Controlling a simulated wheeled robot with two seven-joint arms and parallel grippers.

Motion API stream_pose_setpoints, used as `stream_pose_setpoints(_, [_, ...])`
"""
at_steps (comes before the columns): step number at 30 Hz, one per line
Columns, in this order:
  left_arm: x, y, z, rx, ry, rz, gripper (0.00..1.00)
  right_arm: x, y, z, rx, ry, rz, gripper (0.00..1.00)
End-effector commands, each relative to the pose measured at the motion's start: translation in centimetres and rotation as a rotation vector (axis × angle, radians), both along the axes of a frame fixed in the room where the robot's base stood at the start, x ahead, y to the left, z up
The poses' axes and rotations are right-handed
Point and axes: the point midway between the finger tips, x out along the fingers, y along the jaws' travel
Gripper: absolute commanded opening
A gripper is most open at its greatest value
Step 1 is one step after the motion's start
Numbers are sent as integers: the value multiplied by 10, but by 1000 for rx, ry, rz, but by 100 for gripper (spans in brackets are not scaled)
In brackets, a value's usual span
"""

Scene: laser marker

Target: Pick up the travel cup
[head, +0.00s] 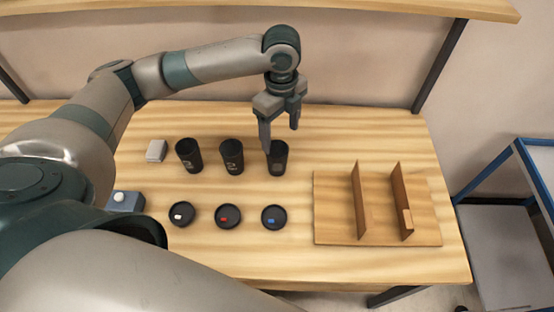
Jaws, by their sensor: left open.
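Three black travel cups stand upright in a row on the wooden table: a left cup (189,156), a middle cup (232,157) and a right cup (278,159). My left gripper (280,137) points down over the right cup, its two fingers spread and nothing between them. One fingertip overlaps the cup's rim in the picture; I cannot tell whether it touches. Three round black lids lie in front of the cups, one with a white tab (181,214), one with a red tab (228,216) and one with a blue tab (274,217). My right gripper is not in view.
A wooden fixture (333,208) with two upright panels sits at the right of the table (315,126). A small white block (156,151) and a blue-grey box with a white knob (124,203) are at the left. A blue-framed cart (505,230) stands to the right.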

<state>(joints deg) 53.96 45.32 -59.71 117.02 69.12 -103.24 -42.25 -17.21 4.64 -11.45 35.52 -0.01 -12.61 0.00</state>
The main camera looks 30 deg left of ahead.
Motion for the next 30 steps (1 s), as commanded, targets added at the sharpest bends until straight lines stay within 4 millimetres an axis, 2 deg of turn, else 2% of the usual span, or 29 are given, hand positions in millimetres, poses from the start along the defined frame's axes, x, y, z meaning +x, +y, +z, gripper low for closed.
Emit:
stream_pose_setpoints(6, [-1,0,-39,1,4,1,71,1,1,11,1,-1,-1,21])
stream_pose_setpoints(12, [-1,0,-64,1,2,1,71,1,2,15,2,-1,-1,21])
stream_pose_setpoints(30, [-3,2,-78,2,3,1,71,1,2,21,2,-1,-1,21])
